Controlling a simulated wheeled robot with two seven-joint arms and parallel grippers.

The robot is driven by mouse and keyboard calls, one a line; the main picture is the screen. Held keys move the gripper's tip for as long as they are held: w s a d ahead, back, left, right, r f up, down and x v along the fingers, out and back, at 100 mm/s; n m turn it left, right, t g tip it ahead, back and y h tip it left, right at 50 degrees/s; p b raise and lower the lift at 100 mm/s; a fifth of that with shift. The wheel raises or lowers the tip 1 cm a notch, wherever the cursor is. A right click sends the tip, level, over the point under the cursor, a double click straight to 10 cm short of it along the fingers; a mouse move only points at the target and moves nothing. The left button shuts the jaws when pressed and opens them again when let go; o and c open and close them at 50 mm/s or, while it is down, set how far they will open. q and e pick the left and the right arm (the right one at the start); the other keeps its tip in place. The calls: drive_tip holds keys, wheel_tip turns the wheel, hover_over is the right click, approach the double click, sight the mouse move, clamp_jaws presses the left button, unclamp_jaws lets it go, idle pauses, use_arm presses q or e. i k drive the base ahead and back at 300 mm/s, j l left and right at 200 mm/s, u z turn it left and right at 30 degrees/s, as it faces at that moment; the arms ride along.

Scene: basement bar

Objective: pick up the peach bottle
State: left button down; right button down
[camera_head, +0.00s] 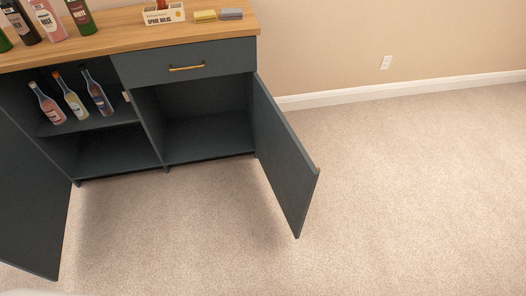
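Three bottles stand on the upper shelf inside the dark blue cabinet. The left one (48,104) is pinkish-orange and looks closest to peach, the middle one (71,98) is yellowish with an orange cap, and the right one (98,93) is dark bluish with a reddish label. Their labels are too small to read. A pink bottle labelled rosé (47,20) stands on the countertop, cut off at the top. Neither of my grippers is in view.
Both cabinet doors stand open, the left door (28,200) and the right door (283,155). The drawer (215,68) is shut. The wooden countertop (110,38) holds other bottles, a box (163,15) and two small blocks. The carpet (400,200) is clear at right.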

sight(52, 110)
drive_tip(key=i+l+u, duration=0.1)
drive_tip(key=u, duration=0.25)
drive_tip(key=l+u, duration=0.6)
drive_tip(key=u, duration=0.15)
drive_tip(key=l+u, duration=0.1)
drive_tip(key=l, duration=0.5)
drive_tip(key=k+l+u, duration=0.1)
drive_tip(key=l, duration=0.55)
drive_tip(key=l+u, duration=0.15)
drive_tip(key=l, duration=0.45)
drive_tip(key=k+l+u, duration=0.1)
drive_tip(key=l, duration=0.5)
drive_tip(key=i+j+z, duration=0.1)
drive_tip(key=j, duration=0.65)
drive_tip(key=i+j, duration=0.15)
drive_tip(key=j, duration=0.55)
drive_tip(key=i+j+z, duration=0.15)
drive_tip(key=j, duration=1.35)
drive_tip(key=i+z, duration=0.05)
